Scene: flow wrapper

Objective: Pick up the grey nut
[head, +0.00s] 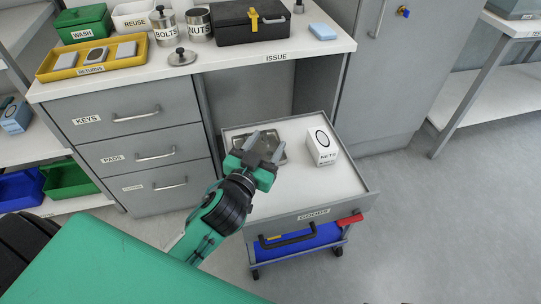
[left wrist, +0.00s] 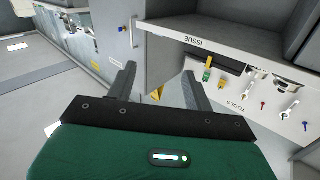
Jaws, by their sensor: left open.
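I cannot make out a grey nut in either view. A metal jar labelled NUTS (head: 199,25) stands on the counter, and its contents cannot be told. A round lid with a knob (head: 181,57) lies on the counter in front of it. My left gripper (head: 266,144) is open over the pulled-out drawer, above a shallow metal dish (head: 268,150) that it partly covers. My right gripper is not in view.
A white box (head: 321,147) stands in the drawer (head: 290,195), right of the dish. The counter also holds a yellow tray (head: 70,74), a BOLTS jar (head: 164,30), a black toolbox (head: 232,32) and a blue block (head: 322,31). The drawer's front half is clear.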

